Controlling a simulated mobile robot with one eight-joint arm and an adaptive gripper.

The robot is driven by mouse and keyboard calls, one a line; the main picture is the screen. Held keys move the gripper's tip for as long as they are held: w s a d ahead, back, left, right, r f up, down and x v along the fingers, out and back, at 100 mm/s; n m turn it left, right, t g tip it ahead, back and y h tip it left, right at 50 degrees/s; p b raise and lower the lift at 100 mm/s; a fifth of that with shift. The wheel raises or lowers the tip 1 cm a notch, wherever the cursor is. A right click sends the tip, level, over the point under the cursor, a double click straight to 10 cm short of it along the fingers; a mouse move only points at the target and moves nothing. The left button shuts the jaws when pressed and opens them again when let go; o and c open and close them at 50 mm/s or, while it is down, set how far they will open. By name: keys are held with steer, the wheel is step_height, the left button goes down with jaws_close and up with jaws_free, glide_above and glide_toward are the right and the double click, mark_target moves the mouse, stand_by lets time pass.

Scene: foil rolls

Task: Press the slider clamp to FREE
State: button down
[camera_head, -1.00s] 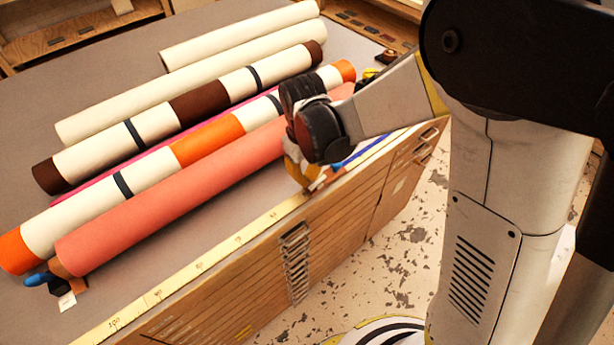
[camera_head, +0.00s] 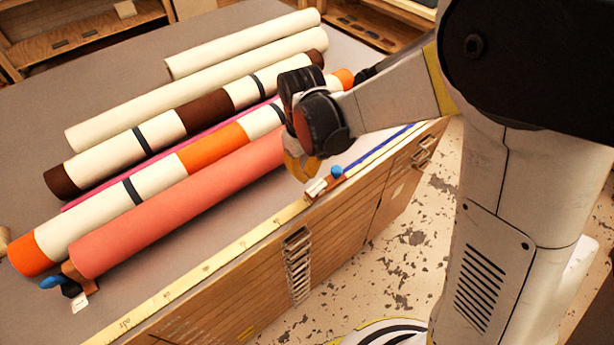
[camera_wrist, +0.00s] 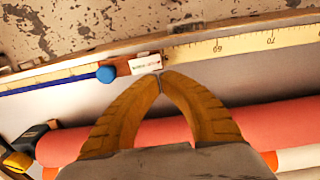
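The slider clamp (camera_head: 325,187) sits on the ruler strip along the table's front edge. It is a brown block with a blue knob (camera_head: 337,171) and a white label. In the wrist view the clamp (camera_wrist: 123,67) lies just beyond my fingertips, its label's text too small to read. My gripper (camera_head: 302,172) is over the table edge, left of the blue knob in the head view. In the wrist view my gripper (camera_wrist: 160,75) has its two yellow fingers together at the tips, with nothing between them. The tips appear close to the label; I cannot tell if they touch.
A salmon roll (camera_head: 180,215) lies behind the ruler strip, with striped and cream rolls beyond. A blue-handled tool (camera_head: 52,282) sits at its left end. A blue strip (camera_head: 380,148) runs right of the clamp. Wooden drawers (camera_head: 270,275) form the table's front.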

step_height(320, 180, up, 10)
steer(key=s+a+p, duration=0.1)
steer(key=p, duration=0.1)
steer(key=shift+s+a+r, duration=0.15)
steer(key=shift+a, duration=0.25)
steer(key=shift+d, duration=0.1)
